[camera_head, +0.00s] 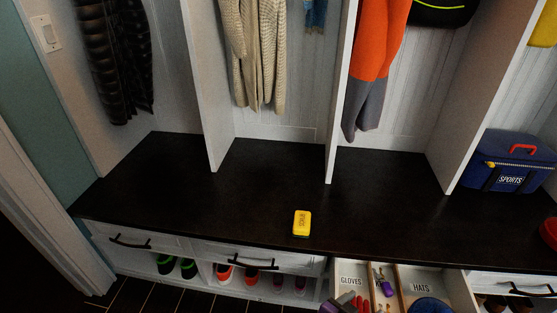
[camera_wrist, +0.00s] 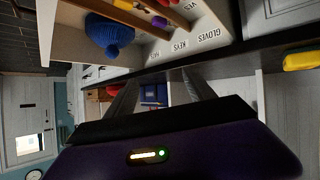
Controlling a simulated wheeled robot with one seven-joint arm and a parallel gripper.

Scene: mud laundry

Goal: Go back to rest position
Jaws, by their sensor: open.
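Nothing is held between the fingers. The open drawer (camera_wrist: 60,27) lies beyond and above the gripper in that view, and the bench edge runs across behind the fingers.
A yellow box-like item (camera_head: 302,223) lies on the dark bench (camera_head: 180,190). The drawer labelled gloves and hats (camera_head: 398,290) stands open in front. A blue sports bag (camera_head: 507,163) sits at the right. The bench's left part is clear.

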